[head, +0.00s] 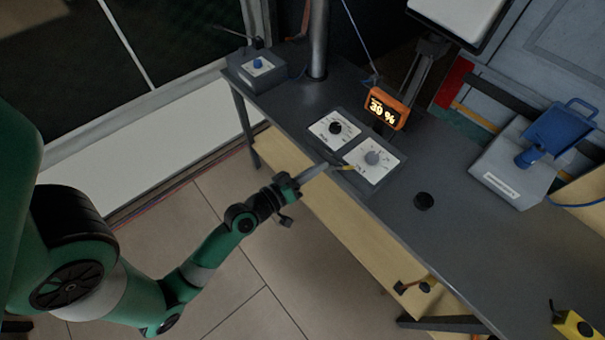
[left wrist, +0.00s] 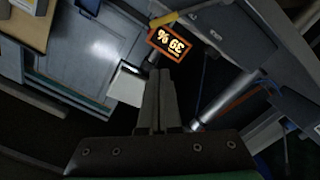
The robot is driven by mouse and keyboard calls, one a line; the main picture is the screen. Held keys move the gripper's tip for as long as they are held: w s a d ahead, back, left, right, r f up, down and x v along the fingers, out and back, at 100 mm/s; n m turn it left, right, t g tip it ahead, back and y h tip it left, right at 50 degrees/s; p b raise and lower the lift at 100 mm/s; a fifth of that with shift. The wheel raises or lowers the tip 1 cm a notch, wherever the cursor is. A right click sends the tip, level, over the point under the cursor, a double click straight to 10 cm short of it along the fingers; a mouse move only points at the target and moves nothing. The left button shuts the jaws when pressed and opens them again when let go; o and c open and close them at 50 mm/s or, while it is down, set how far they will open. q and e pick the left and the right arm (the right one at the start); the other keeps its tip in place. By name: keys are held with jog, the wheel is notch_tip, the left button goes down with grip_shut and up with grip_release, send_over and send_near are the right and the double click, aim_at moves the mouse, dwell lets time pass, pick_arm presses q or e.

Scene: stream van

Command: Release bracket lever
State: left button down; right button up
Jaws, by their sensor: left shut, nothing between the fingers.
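My left gripper (head: 324,166) reaches in over the front edge of the bench, by the two white dial plates. Its fingers are shut and empty; they show side by side in the left wrist view (left wrist: 159,74). A small yellow lever-like piece (head: 347,168) shows right at the fingertips in the head view; I cannot tell whether they touch. A yellow bar (left wrist: 163,19) also shows beyond the fingertips in the left wrist view. I cannot tell for certain that this is the bracket lever. My right gripper is not in view.
The dark bench (head: 440,230) carries an orange display (head: 382,108) reading about 39 %, a black-knob dial plate (head: 322,122), a grey-knob dial plate (head: 385,158), a black knob (head: 424,201), a grey box (head: 505,170) and a blue-knob box (head: 250,72). A pole (head: 318,35) rises behind.

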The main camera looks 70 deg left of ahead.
pick_arm(q)
jog(key=b+v, duration=0.1)
jog(key=v, duration=0.3)
jog(key=shift+s+r, duration=0.1)
dwell(0.4)
